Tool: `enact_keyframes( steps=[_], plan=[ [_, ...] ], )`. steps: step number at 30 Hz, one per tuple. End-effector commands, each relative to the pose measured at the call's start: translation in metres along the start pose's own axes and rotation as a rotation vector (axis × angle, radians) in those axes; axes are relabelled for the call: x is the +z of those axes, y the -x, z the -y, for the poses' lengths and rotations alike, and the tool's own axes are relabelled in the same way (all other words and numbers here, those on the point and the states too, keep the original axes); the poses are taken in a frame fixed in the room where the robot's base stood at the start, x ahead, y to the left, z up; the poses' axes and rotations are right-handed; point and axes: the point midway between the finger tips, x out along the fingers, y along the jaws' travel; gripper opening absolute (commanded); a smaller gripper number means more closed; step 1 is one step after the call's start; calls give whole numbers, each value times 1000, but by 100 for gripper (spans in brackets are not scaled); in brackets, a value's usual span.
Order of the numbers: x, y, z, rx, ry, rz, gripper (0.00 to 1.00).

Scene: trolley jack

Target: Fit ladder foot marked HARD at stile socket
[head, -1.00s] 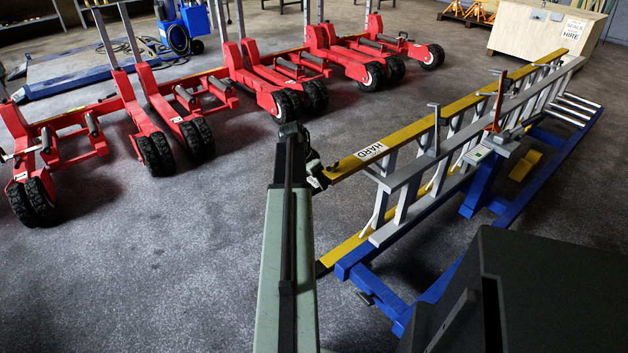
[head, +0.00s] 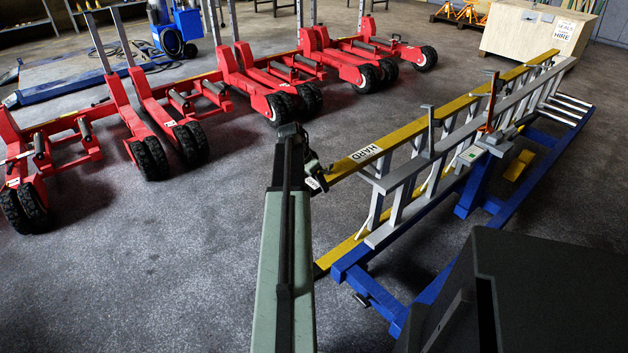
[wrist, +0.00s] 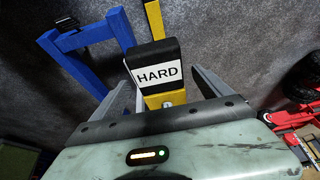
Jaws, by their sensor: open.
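A black ladder foot with a white HARD label (wrist: 157,72) shows in the wrist view, at the end of the ladder's yellow stile (wrist: 154,20). In the head view a dark piece with a small white tag (head: 313,182) is at the near end of the upper yellow stile (head: 345,166), which also has a HARD label (head: 366,156). My gripper (wrist: 164,92) is open, with one grey finger on each side of the foot and gaps visible. Whether the foot is seated in the stile socket cannot be told; the contact is hidden.
The ladder (head: 440,160) lies on edge on a blue stand (head: 478,185), with clamps (head: 488,105) rising above it. Red trolley jacks (head: 270,80) stand in a row at the back left. A wooden crate (head: 522,32) is far right. Grey floor is clear between.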

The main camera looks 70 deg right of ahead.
Motion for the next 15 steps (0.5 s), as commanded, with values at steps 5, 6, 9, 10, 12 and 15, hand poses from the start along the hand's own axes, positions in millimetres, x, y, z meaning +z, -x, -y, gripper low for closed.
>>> enact_keyframes(
  steps=[5, 6, 9, 10, 12, 15],
  plan=[
    [0, 4, 0, 0, 0, 0, 89],
    [-1, 8, 0, 0, 1, 0, 89],
    [-2, 21, 0, 0, 1, 0, 89],
    [-2, 27, 0, 0, 1, 0, 89],
    [-3, 41, 0, 0, 1, 0, 89],
    [-3, 61, -1, 0, 0, 0, 89]
  ],
)
